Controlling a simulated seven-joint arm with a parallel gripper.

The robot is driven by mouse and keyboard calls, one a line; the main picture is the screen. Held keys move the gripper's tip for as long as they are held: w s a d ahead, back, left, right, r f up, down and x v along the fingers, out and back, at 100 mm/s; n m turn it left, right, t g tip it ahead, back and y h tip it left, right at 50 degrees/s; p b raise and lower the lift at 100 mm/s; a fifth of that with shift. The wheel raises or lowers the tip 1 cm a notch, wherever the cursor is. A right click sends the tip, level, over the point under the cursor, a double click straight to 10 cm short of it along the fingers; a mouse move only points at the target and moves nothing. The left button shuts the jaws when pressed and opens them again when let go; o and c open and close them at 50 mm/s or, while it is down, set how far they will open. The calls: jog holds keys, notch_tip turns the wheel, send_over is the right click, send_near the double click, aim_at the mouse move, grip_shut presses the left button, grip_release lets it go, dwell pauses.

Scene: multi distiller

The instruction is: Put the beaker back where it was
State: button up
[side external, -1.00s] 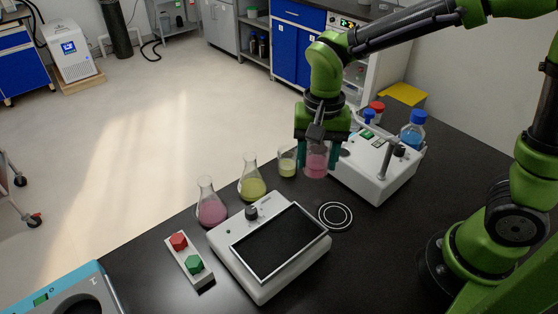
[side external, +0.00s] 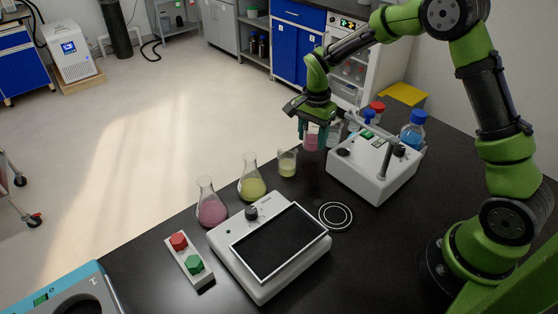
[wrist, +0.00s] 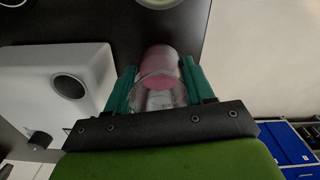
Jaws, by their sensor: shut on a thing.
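A clear glass beaker of pink liquid (side external: 311,141) is between the teal fingers of my gripper (side external: 314,134), which is shut on it. In the side view it is behind and left of the white stirrer device (side external: 372,165), near the table's far edge. The wrist view shows the beaker (wrist: 157,88) between both fingers (wrist: 155,85). Whether its base touches the table is not clear. A small beaker of pale yellow liquid (side external: 287,165) stands just in front of it. A ring mark (side external: 335,216) on the black table is empty.
Flasks of yellow (side external: 252,184) and pink (side external: 211,210) liquid stand at left of the small beaker. A flat-topped device (side external: 268,248) and a button box (side external: 189,260) are in front. Bottles with blue (side external: 412,131) and red caps (side external: 377,107) stand behind the stirrer.

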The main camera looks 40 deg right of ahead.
aim_at(314, 125)
jog(key=shift+f, duration=1.8)
jog(key=shift+f, duration=0.2)
jog(key=o, duration=1.2)
jog(key=shift+c, duration=0.2)
jog(key=shift+r, duration=0.1)
notch_tip(314, 125, up, 12)
jog(key=shift+f, duration=0.2)
jog(key=shift+r, duration=0.35)
